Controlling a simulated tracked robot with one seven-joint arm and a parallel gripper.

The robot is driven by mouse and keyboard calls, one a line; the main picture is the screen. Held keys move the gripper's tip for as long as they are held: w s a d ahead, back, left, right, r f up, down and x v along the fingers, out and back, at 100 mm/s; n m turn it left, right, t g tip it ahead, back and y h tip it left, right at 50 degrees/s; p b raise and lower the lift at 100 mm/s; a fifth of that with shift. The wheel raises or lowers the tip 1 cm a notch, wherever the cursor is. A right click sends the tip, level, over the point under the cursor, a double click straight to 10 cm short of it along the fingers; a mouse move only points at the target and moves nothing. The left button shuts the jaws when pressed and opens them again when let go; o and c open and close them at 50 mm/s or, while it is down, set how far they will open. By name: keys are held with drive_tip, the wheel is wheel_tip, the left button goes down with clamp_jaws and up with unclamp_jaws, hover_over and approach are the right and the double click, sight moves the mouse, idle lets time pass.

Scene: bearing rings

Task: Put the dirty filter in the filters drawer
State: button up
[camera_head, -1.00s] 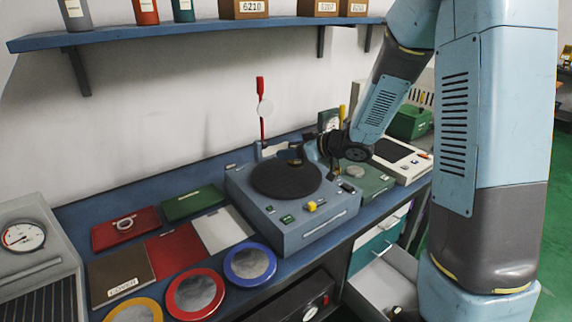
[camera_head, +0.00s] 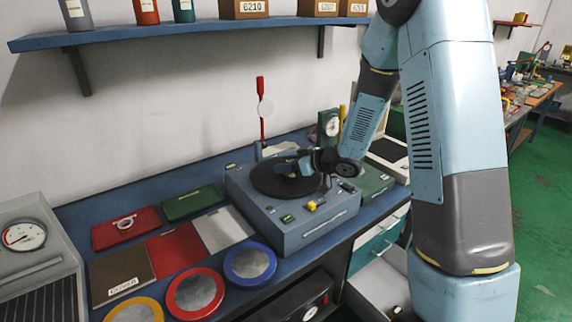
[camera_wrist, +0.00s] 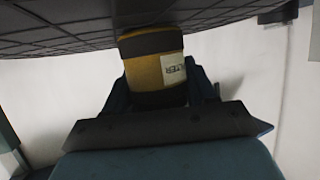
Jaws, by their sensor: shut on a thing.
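My gripper (camera_head: 297,168) is over the black disc (camera_head: 272,184) of the grey-blue machine. In the wrist view its fingers (camera_wrist: 160,98) are shut on a yellow-brown filter (camera_wrist: 148,72) with a dark band and a white label reading "LTER". The filter's end is against or very close to a dark gridded surface (camera_wrist: 60,25); I cannot tell if they touch. In the head view the filter is too small and hidden to make out clearly. A drawer unit with teal fronts (camera_head: 372,250) stands under the bench, with a grey drawer (camera_head: 375,288) pulled out below. No drawer label is readable.
Several coloured trays and plates lie left of the machine, among them a red plate (camera_head: 173,250) and a blue-rimmed round dish (camera_head: 250,263). A gauge (camera_head: 331,125) and a red-tipped post (camera_head: 261,110) stand behind it. A shelf (camera_head: 190,38) runs above.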

drive_tip(key=shift+f, duration=0.1)
drive_tip(key=o, duration=1.1)
drive_tip(key=shift+c, duration=0.2)
